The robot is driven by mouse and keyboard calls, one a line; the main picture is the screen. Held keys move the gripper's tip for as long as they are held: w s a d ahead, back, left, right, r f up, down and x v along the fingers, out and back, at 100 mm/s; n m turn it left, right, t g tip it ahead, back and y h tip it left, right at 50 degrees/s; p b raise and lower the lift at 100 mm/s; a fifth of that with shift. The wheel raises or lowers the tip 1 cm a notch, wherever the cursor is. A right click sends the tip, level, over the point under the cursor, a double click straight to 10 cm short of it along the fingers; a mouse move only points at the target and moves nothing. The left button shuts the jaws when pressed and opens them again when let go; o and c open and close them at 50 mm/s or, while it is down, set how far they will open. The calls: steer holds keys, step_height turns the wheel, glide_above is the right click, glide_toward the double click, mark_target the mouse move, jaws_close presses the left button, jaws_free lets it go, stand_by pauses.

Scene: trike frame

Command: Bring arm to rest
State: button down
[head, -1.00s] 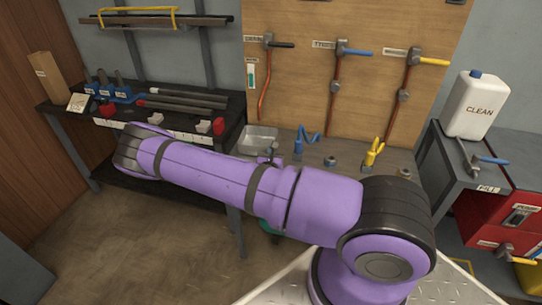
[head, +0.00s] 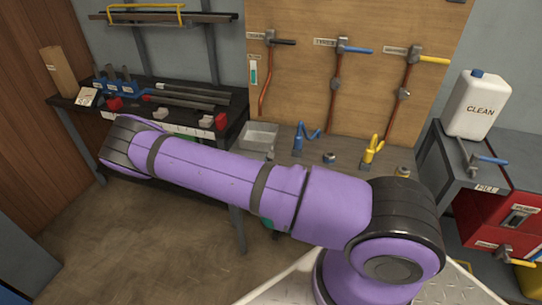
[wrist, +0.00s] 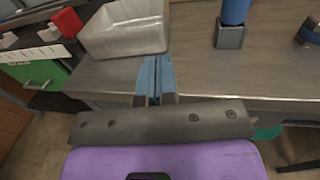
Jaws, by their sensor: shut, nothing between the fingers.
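My purple arm stretches across the head view from the lower right to the left, over the front of the bench. My gripper is hidden in the head view. In the wrist view my gripper (wrist: 155,95) shows at the centre, its two light blue fingers together with nothing between them. The fingers point toward the bench edge, just below a metal tray (wrist: 125,27). I cannot tell how far apart the fingers and the bench are.
The metal tray (head: 259,137), a blue fitting (head: 300,138) and a yellow fitting (head: 373,150) stand on the bench. A white CLEAN jug (head: 477,104) stands on the right cabinet. Hoses with valves hang on the wooden board (head: 300,75). The floor (head: 150,240) at lower left is clear.

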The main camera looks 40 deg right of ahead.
steer(key=v, duration=0.6)
steer(key=s+d+r+m+g, duration=0.1)
steer(key=s+r+m+g, duration=0.3)
steer(key=r+m+g, duration=0.7)
steer(key=s+d+r+m+g, duration=0.1)
steer(key=s+r+m+g, duration=0.35)
steer(key=r+m, duration=0.7)
steer(key=s+a+r+m+t+y, duration=0.2)
steer(key=s+a+r+y, duration=0.3)
steer(key=s+r, duration=0.3)
steer(key=s+a+r+m+t+y, duration=0.3)
steer(key=s+a+r+t+y, duration=0.2)
steer(key=r, duration=1.1)
steer(key=s+y, duration=0.2)
steer(key=s, duration=0.2)
steer(key=shift+a, duration=0.25)
